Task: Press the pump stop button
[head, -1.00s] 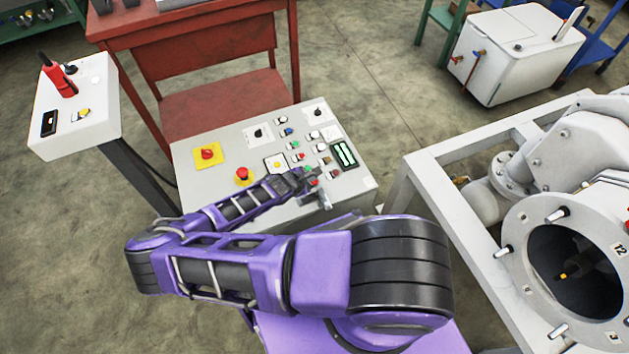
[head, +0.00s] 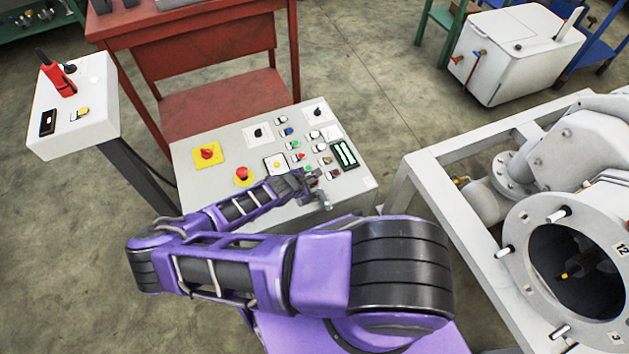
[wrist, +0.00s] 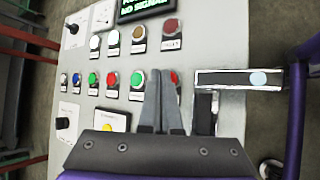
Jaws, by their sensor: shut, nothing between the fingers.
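The grey control panel (head: 205,178) carries several small coloured buttons. I cannot read their labels, so I cannot tell which one is pump stop. My gripper (head: 322,190) is over the panel's lower right part; in the wrist view its fingers (wrist: 159,78) are together and empty. The fingertips lie over the lower button row, between a green button (wrist: 137,78) and a red button (wrist: 174,77) that they partly hide. I cannot tell whether they touch the panel. Other red buttons show at the upper right (wrist: 170,27) and in the lower row (wrist: 112,78).
A white metal frame with machinery (head: 420,185) stands to the right, a red table (head: 215,45) behind.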

